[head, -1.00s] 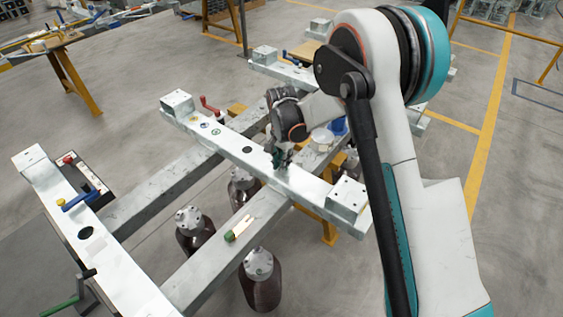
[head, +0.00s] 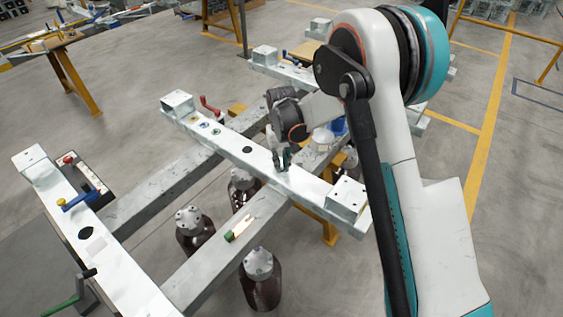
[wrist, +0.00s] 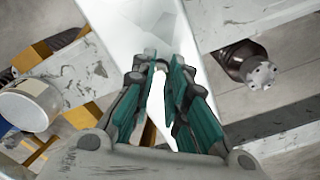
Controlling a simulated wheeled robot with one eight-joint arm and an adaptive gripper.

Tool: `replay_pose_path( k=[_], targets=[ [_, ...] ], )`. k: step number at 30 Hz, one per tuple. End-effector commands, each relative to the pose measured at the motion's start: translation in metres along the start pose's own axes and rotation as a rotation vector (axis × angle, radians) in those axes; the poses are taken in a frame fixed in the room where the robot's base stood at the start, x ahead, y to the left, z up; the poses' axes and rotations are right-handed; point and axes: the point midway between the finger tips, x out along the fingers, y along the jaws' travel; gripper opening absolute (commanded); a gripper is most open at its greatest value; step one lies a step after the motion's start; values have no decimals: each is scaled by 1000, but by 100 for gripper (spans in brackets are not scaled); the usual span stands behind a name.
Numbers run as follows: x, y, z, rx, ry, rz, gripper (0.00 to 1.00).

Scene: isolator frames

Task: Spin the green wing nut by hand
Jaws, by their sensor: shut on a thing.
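My gripper (head: 282,163) is over the right half of the pale beam (head: 235,146) in the head view, with its fingertips down at the beam's top. In the wrist view its teal-padded fingers (wrist: 160,75) are close together, with a narrow gap between them. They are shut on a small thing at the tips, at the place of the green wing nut. The fingers hide most of it, and its green cannot be told from the teal pads.
A red crank handle (head: 210,105) stands behind the beam. A tube with a green end (head: 240,229) lies on the lower grey beam. A blue-handled valve (head: 78,200) is on the left beam. Dark bottles with metal caps (head: 260,265) stand below. A white round container (wrist: 30,104) is left in the wrist view.

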Motion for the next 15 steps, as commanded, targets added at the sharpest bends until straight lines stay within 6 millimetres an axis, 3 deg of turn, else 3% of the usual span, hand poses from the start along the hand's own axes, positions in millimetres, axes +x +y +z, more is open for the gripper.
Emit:
replay_pose_path(
  k=[15],
  targets=[
    [0,0,0,-490,1,0,0]
  ],
)
